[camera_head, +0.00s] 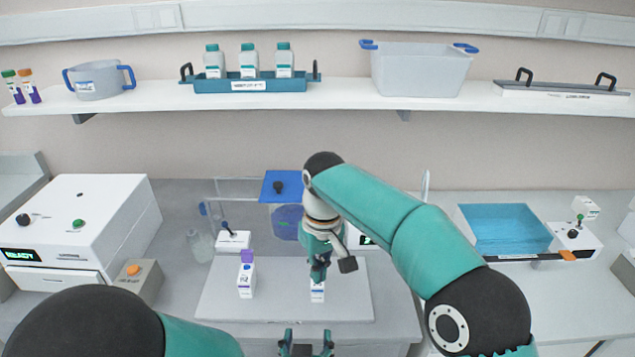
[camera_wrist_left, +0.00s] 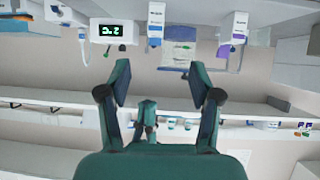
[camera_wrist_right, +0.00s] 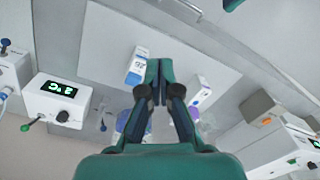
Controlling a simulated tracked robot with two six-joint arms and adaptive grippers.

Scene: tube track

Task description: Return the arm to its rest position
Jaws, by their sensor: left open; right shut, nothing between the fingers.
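My right gripper (camera_head: 319,272) is shut and empty above the white mat. A white labelled vial (camera_head: 317,291) stands just below it, its top hidden by the gripper. In the right wrist view that vial (camera_wrist_right: 137,68) lies beside the fingertips (camera_wrist_right: 158,65); contact cannot be told. A purple-capped white vial (camera_head: 247,278) stands on the mat to the left. My left gripper (camera_head: 306,345) is at the bottom edge of the head view. In the left wrist view its fingers (camera_wrist_left: 160,88) are wide apart with nothing between them.
The white mat (camera_head: 220,305) lies on the grey bench. A white machine reading READY (camera_head: 75,225) stands left, with a small orange-buttoned box (camera_head: 138,278). A blue-lidded container (camera_head: 281,187) is behind the right gripper. A blue tray (camera_head: 505,228) is at right. A loaded shelf (camera_head: 340,92) runs above.

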